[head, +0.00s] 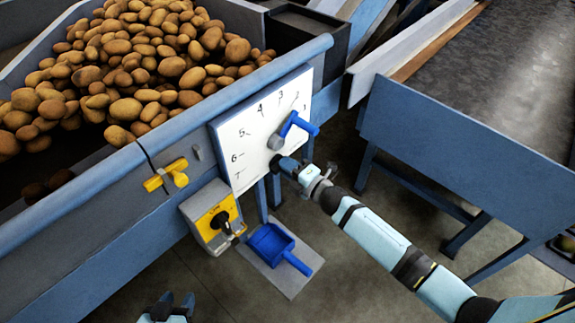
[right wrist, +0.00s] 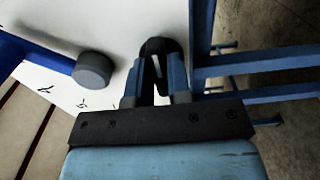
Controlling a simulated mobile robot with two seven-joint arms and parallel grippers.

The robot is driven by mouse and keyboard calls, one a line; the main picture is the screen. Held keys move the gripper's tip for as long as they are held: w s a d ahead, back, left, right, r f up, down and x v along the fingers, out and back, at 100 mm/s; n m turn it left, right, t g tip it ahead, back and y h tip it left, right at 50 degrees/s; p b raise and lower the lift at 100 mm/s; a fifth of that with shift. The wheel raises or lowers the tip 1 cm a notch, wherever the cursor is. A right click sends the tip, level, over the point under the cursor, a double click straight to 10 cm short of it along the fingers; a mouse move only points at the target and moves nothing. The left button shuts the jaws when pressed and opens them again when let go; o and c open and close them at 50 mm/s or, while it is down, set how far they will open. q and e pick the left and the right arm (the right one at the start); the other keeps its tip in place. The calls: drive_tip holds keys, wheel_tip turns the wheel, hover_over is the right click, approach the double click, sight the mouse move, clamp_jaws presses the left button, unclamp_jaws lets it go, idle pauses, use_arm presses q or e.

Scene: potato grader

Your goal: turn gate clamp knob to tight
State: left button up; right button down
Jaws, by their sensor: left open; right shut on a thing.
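The black clamp knob (right wrist: 158,47), with a pale pointer line on its face, sits at the lower right of the white numbered panel (head: 235,135). My right gripper (head: 283,165) is shut on it, and in the right wrist view the fingers (right wrist: 158,80) stand on both sides of the knob. The gripper mostly hides the knob in the head view. No tight or loose marking can be read. My left gripper (head: 170,304) is open and empty at the bottom edge of the head view, away from the panel.
A blue lever (head: 300,124) on a grey hub (right wrist: 93,70) is just above my right gripper. A yellow T-handle (head: 165,175) and a yellow switch box (head: 212,218) are to the left. A blue dustpan (head: 270,243) lies below. Potatoes (head: 130,55) fill the hopper.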

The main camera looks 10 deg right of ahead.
idle(0.4)
drive_tip(key=c, duration=1.1)
unclamp_jaws()
drive_tip(key=shift+o, duration=0.2)
drive_tip(key=v, duration=1.3)
drive_tip(key=shift+s+d, duration=0.25)
drive_tip(key=shift+s, duration=0.1)
